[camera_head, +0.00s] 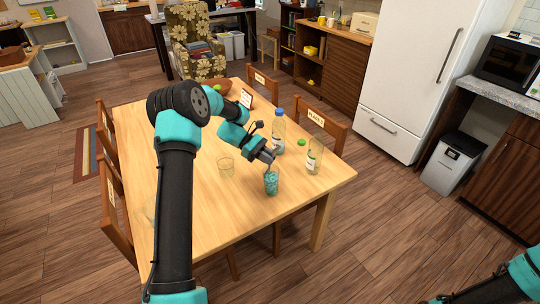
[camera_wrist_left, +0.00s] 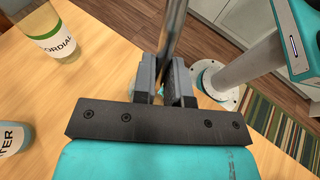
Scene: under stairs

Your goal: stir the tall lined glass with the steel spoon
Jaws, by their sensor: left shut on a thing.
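The tall glass (camera_head: 271,185), with teal colouring, stands upright near the table's right front edge. My left gripper (camera_head: 267,156) is just above it in the head view. In the left wrist view my left gripper (camera_wrist_left: 166,85) is shut on the steel spoon (camera_wrist_left: 173,28), whose grey handle stands up between the fingers. The spoon's lower end is hidden, so I cannot tell whether it is inside the glass. Part of my right arm shows at the bottom right of the head view, but its gripper is out of frame.
A cordial bottle (camera_head: 314,157) stands to the glass's right, and a blue-capped water bottle (camera_head: 279,132) behind it. A green cap (camera_head: 301,142) lies between the bottles. The table's (camera_head: 215,220) front is mostly clear.

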